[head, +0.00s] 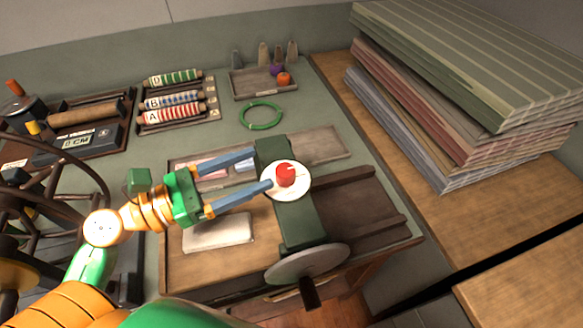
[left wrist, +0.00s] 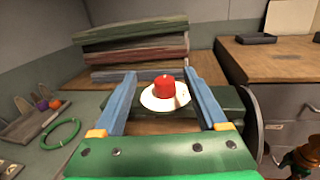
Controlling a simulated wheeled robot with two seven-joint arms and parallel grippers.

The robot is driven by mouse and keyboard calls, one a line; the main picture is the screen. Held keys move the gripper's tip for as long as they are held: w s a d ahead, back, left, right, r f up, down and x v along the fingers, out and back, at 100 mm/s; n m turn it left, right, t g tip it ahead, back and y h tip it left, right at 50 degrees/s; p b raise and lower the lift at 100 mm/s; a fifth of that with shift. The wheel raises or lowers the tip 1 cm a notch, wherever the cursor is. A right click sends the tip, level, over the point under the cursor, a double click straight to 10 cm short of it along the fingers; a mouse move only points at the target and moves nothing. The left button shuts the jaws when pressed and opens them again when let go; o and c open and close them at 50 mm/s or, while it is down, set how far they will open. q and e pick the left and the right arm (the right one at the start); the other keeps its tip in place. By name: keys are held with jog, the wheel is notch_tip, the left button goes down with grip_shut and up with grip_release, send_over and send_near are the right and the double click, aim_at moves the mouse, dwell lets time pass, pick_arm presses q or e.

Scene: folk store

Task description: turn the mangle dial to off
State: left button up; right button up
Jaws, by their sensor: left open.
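The mangle dial is a red knob (head: 285,175) on a white round plate (head: 270,190), fixed to the dark green mangle body (head: 300,222). A small pale mark shows at the knob's upper right; the lettering on the plate is too small to read. My left gripper (head: 262,169) is open, its two blue fingers reaching toward the dial from the left. In the left wrist view the knob (left wrist: 164,86) stands between and beyond the open fingers (left wrist: 160,76), apart from both.
A crank disc (head: 308,264) is at the mangle's near end. Stacks of folded striped cloth (head: 470,75) stand on the right. Labelled rollers (head: 172,100), a green ring (head: 261,115) and a small tray (head: 250,86) lie behind. A pale folded cloth (head: 218,233) lies below my left gripper.

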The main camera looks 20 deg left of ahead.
aim_at(277, 176)
pick_arm(q)
jog(key=f+b, duration=0.3)
jog(key=f, duration=0.1)
jog(key=shift+s, duration=0.35)
pick_arm(e)
notch_tip(277, 176, down, 4)
pick_arm(q)
jog(key=p+x, duration=0.2)
jog(key=x, duration=0.1)
jog(key=p+x, duration=0.2)
jog(key=x, duration=0.2)
jog(key=shift+w+r, duration=0.1)
jog(key=shift+r, duration=0.1)
jog(key=shift+w+d+f, duration=0.1)
jog(key=shift+w+f, duration=0.05)
jog(key=shift+f, duration=0.05)
grip_shut()
pick_arm(e)
jog(key=r, duration=0.4)
jog(key=shift+s+r, duration=0.1)
jog(key=shift+s, duration=0.15)
